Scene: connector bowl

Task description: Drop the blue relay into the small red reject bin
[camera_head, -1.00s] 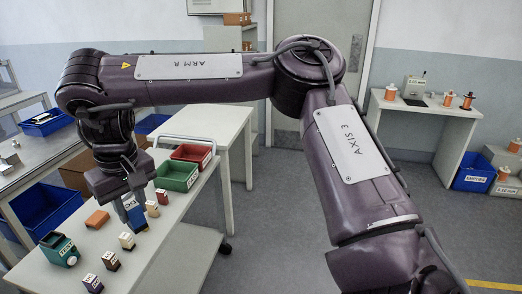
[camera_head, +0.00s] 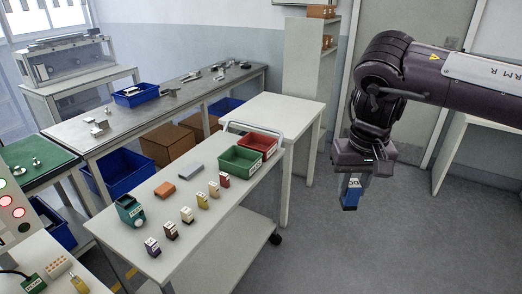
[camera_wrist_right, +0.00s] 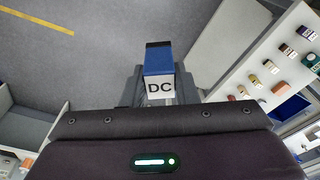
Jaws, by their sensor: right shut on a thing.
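The blue relay (camera_head: 350,200) has a white face marked DC. My right gripper (camera_head: 354,181) is shut on it and holds it in the air, pointing down, to the right of the cart and over the floor. In the right wrist view the blue relay (camera_wrist_right: 158,61) sticks out beyond the gripper, with the DC label toward the camera. The small red bin (camera_head: 260,143) stands at the far right end of the cart top, beside a green bin (camera_head: 240,161). The gripper is well apart from both. My left gripper is not in view.
The white cart (camera_head: 215,225) carries a row of several small labelled parts (camera_head: 187,214), an orange block (camera_head: 163,188), a grey block (camera_head: 190,172) and a teal holder (camera_head: 130,208). A white table (camera_head: 270,115) stands behind the bins. The floor right of the cart is clear.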

